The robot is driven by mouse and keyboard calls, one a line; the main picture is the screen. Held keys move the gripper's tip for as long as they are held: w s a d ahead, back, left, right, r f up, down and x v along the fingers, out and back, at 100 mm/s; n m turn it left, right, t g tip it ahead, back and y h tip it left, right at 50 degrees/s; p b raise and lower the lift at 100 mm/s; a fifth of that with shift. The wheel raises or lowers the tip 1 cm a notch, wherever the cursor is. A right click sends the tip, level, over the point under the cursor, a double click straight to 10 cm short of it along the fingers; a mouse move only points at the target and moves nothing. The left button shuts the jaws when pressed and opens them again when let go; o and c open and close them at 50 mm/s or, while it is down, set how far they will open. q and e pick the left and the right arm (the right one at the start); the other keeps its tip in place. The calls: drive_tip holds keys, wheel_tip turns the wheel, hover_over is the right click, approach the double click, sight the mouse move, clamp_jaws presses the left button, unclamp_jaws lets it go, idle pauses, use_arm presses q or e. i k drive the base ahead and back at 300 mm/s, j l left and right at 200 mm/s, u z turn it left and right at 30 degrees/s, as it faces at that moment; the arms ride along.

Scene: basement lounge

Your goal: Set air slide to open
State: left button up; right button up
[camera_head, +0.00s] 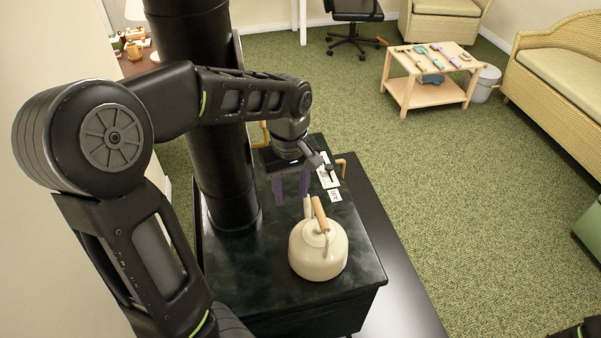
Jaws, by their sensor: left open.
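The air slide (328,175) is a small white plate with a dark slot and knob on the dark top of the stove (345,245). A small white label (334,195) with dark lettering lies just in front of it. I cannot tell the knob's exact position along the slot. My left gripper (291,195) points down over the stove top, left of the slide and apart from it. Its two fingers are spread and nothing shows between them.
A cream kettle (318,254) with a wooden handle stands on the stove, in front of the left gripper. A low table (436,88) with several items and a wicker sofa (560,75) stand farther off. The green carpet between is clear.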

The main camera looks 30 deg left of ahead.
sight(329, 168)
drive_tip(key=u, duration=0.95)
